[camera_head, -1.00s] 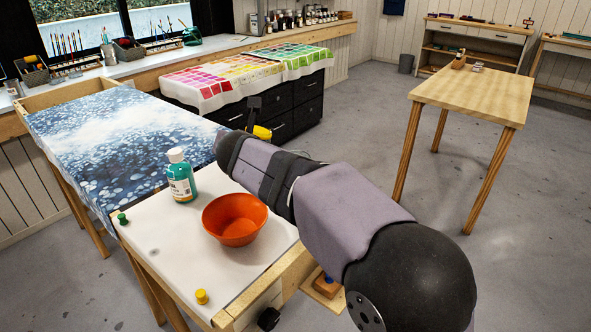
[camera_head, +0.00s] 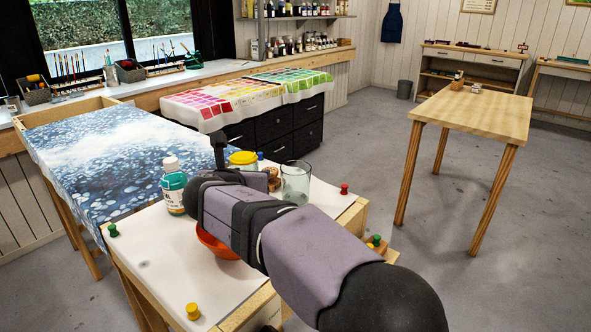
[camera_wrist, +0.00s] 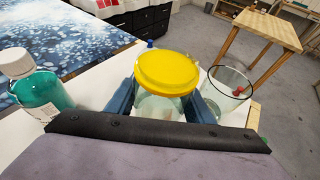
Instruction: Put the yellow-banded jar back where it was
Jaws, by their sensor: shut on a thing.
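The yellow-banded jar is a clear glass jar with a broad yellow top (camera_head: 243,158); it also shows in the wrist view (camera_wrist: 165,74). My gripper (camera_wrist: 163,93) is shut on it, with one blue finger on each side of the glass. The jar looks upright, between the teal bottle and an empty clear glass. Its base is hidden by my wrist, so I cannot tell whether it touches the white-topped table (camera_head: 160,255).
The teal bottle (camera_head: 174,195) stands left of the jar; the clear glass (camera_head: 296,183) stands close on its right. An orange bowl (camera_head: 214,243) is partly under my arm. Green (camera_head: 113,230), yellow (camera_head: 193,311) and red (camera_head: 344,188) pegs mark table corners. Blue patterned cloth (camera_head: 100,160) lies beyond.

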